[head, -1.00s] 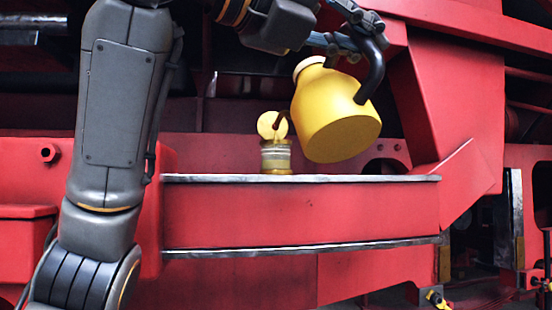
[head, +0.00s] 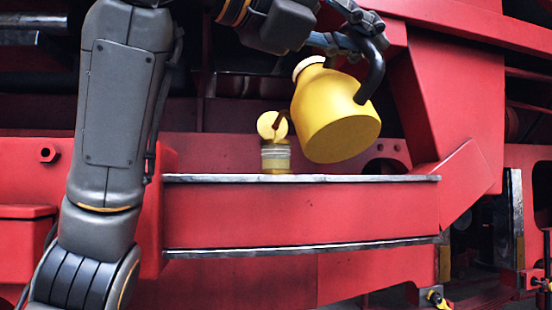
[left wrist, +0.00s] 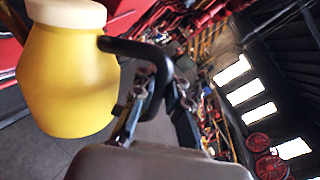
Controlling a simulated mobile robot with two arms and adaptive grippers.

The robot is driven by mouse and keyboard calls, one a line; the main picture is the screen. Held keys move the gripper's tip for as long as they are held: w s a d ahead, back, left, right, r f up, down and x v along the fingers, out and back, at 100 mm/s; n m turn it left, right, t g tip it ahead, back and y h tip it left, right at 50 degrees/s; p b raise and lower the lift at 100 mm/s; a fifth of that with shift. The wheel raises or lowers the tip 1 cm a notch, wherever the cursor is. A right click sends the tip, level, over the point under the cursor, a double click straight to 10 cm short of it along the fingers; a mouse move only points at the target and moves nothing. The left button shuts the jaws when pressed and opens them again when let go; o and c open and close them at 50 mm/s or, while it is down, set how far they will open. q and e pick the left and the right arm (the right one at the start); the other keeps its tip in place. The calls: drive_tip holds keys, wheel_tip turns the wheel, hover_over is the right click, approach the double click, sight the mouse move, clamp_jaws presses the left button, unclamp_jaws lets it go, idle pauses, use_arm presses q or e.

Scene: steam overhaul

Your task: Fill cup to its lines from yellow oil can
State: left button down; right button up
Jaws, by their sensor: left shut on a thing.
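The yellow oil can (head: 336,118) hangs in the air, tilted so its pale cap end (head: 308,67) points up and left. It also shows in the left wrist view (left wrist: 68,75). My left gripper (head: 358,32) is shut on the can's dark handle (head: 373,76); its fingers also show in the left wrist view (left wrist: 158,92). The small cup (head: 276,158) stands upright just left of the can, its round yellow lid (head: 268,126) raised. A dark slim part shows by the lid; I cannot tell whether it is the spout. The cup's wall has pale lines and looks amber. My right gripper is out of view.
The cup stands on a red beam with a metal top edge (head: 400,179). Red sloping plates (head: 455,100) rise close to the right of the can. A red panel stands behind the cup. The beam top right of the cup is bare.

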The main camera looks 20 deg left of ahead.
sight(371, 121)
use_arm(q)
drive_tip(key=shift+r, duration=0.2)
drive_tip(key=shift+w+a+r+n, duration=0.1)
drive_tip(key=shift+r+n, duration=0.2)
drive_tip(key=shift+r, duration=0.2)
idle(0.6)
idle(1.1)
idle(1.3)
drive_tip(key=f+m, duration=0.1)
drive_tip(key=f+b, duration=0.1)
drive_tip(key=f, duration=0.1)
drive_tip(key=f+m+b, duration=0.1)
drive_tip(key=f, duration=0.1)
drive_tip(key=shift+d+f+m, duration=0.2)
drive_tip(key=shift+d+m, duration=0.1)
drive_tip(key=shift+d, duration=0.05)
drive_tip(key=f+m, duration=0.1)
drive_tip(key=f, duration=0.1)
drive_tip(key=f+m+b, duration=0.1)
drive_tip(key=f+m, duration=0.1)
drive_tip(key=shift+w+a+t, duration=0.15)
drive_tip(key=shift+w+t, duration=0.05)
drive_tip(key=shift+t, duration=0.2)
drive_tip(key=shift+w+a+f+m, duration=0.2)
drive_tip(key=shift+f+m, duration=0.3)
drive_tip(key=shift+f, duration=0.05)
drive_tip(key=shift+s+d, duration=0.1)
drive_tip(key=shift+d, duration=0.1)
